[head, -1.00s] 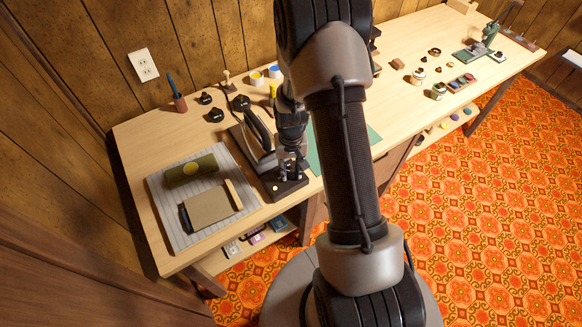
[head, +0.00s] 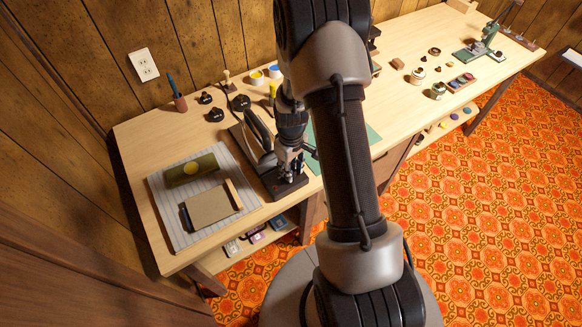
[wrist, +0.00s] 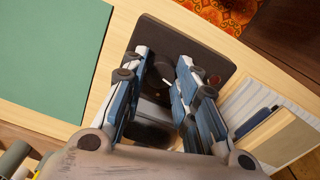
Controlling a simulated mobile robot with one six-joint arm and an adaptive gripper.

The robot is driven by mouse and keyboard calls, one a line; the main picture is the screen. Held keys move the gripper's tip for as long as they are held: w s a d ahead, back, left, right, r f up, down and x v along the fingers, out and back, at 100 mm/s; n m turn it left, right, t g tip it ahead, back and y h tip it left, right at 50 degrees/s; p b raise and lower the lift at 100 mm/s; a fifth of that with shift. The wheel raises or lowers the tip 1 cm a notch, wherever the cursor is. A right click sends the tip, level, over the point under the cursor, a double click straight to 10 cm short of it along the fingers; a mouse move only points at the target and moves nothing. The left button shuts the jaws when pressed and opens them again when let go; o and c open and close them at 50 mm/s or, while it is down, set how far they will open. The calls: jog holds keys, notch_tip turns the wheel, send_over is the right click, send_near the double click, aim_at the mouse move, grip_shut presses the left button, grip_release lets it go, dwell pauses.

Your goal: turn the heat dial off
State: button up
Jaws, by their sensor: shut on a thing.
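The iron (head: 258,135) stands tilted on a dark base plate (head: 262,172) on the worktable. The plate also shows in the wrist view (wrist: 183,32), with a small red round spot (wrist: 214,79) near its right side. My gripper (head: 299,178) is low over the plate's front end in the head view. In the wrist view my gripper's blue-sided fingers (wrist: 163,60) are either side of a dark round heat dial (wrist: 164,70), shut on it. The fingers partly cover the dial, and its mark and setting cannot be read.
A striped pad (head: 160,212) with a rolled olive bundle (head: 191,170) and a tan board (head: 210,207) lies left of the iron. A green mat (wrist: 50,50) lies on the other side. Black knobs (head: 216,115) and paint pots (head: 257,79) stand behind.

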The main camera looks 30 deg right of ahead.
dwell(0.4)
jog(key=o, duration=1.1)
jog(key=shift+r, duration=0.1)
notch_tip(320, 180, up, 12)
jog(key=shift+f, duration=0.1)
